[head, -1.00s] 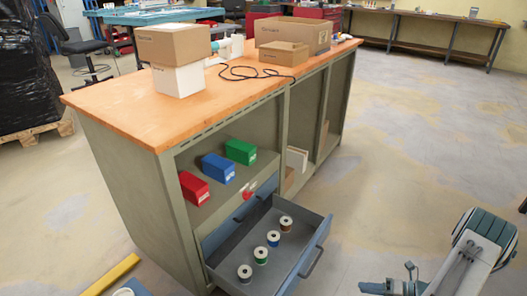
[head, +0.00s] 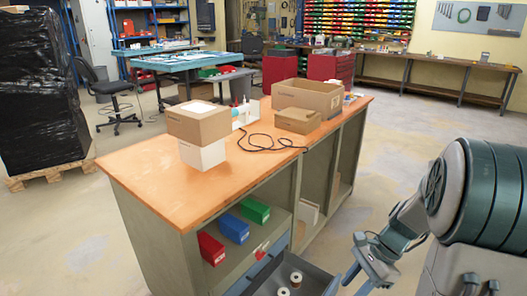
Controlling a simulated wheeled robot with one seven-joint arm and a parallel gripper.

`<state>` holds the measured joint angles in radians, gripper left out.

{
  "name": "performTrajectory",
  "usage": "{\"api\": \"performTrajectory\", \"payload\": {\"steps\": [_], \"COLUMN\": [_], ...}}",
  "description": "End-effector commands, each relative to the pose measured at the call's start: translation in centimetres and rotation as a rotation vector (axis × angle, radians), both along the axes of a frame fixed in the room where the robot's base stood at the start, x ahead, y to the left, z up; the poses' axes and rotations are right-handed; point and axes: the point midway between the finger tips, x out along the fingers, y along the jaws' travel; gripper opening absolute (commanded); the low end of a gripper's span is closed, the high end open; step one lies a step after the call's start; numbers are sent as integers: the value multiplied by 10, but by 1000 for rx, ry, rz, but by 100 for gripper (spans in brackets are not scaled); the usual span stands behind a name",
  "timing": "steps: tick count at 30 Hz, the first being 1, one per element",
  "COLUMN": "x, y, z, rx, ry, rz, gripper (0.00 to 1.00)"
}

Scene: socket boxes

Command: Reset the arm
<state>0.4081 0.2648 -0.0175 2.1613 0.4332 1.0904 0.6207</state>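My arm is on the right of the head view, its green-and-grey links raised and large in the foreground. My gripper (head: 362,280) hangs at the lower end of the arm, pointing down and left. It is just right of the open drawer (head: 312,274) of the workbench, and I see nothing held in it. The fingers are small and at an angle, so their opening is unclear. Two spools (head: 290,284) show in the drawer; the rest of the drawer is cut off by the bottom edge.
The workbench (head: 130,172) carries cardboard boxes (head: 198,122), an open carton (head: 318,97) and a black cable (head: 262,140). Red (head: 211,248), blue (head: 234,228) and green (head: 255,209) bins sit on its shelf. Floor (head: 385,150) right of the bench is clear.

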Motion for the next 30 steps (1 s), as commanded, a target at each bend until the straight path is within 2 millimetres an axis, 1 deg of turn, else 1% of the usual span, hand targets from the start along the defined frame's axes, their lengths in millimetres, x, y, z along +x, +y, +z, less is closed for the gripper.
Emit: {"api": "performTrajectory", "payload": {"steps": [1,3,9,15,18,21,24,30], "x": [-6,-14,-41,-69,-81,-90,-95,-99], "y": [9,18,41,57,63,66,67,68], "z": [30,54,119,176,198,214,222,225], "rx": [-34,-79,-205,-332,-391,-439,-470,-489], "ry": [-51,-115,-290,-458,-529,-583,-617,-634], "rz": [85,200,535,866,1013,1125,1200,1245], "gripper": [34,34,34,34,34,34,34,34]}}
